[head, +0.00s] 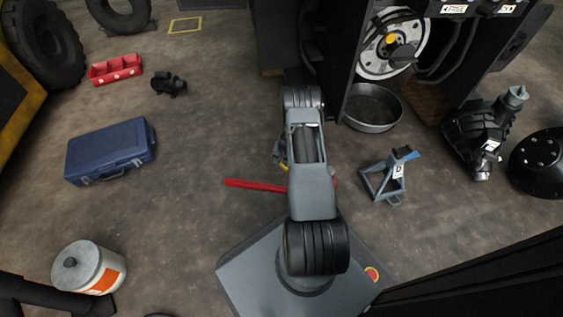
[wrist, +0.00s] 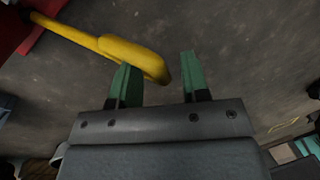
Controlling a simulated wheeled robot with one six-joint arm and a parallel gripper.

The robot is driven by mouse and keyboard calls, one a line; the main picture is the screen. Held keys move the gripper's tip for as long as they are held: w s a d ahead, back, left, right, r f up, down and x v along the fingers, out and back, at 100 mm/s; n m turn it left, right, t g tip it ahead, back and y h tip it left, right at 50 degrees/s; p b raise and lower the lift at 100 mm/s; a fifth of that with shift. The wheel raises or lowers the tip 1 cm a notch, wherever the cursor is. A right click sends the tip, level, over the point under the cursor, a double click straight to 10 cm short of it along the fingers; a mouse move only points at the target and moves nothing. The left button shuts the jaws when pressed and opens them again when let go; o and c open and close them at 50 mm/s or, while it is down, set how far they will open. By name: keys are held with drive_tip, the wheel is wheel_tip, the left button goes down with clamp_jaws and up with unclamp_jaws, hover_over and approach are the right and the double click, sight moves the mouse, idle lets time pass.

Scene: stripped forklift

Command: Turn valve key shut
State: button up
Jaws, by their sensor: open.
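A yellow handle (wrist: 125,48), which may be the valve key, crosses the upper left of the wrist view and ends in a thick rounded tip. My gripper (wrist: 157,60) is open, with two green fingers. The left finger overlaps the handle, and the handle's tip reaches into the gap between the fingers. I cannot tell whether they touch. In the head view a small yellow piece (head: 284,167) shows beside my arm, which hides most of the gripper. A red bar (head: 255,185) lies low nearby; its link to the handle is unclear.
A grey stand (head: 385,182) is close on the right, with a round black pan (head: 372,108) behind it under the forklift wheel hub (head: 375,62). A blue case (head: 110,152) and a white canister (head: 88,268) are on the left. Floor between the case and my arm is clear.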

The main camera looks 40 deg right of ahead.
drive_tip(key=shift+c, duration=0.2)
clamp_jaws()
idle(0.3)
drive_tip(key=shift+h, duration=0.3)
drive_tip(key=m+h, duration=0.1)
drive_tip(key=m+t+h, duration=0.1)
drive_tip(key=shift+a+f+h, duration=0.1)
drive_tip(key=shift+a+h, duration=0.15)
drive_tip(key=shift+h, duration=0.15)
drive_tip(key=shift+r+m+t+h+p, duration=0.3)
drive_tip(key=shift+m+h+p, duration=0.2)
drive_tip(key=shift+p, duration=0.75)
drive_tip(key=shift+a+f+m+h+p, duration=0.1)
drive_tip(key=shift+f+m+h+p, duration=0.2)
drive_tip(key=shift+m+h+p, duration=0.3)
drive_tip(key=shift+h, duration=0.3)
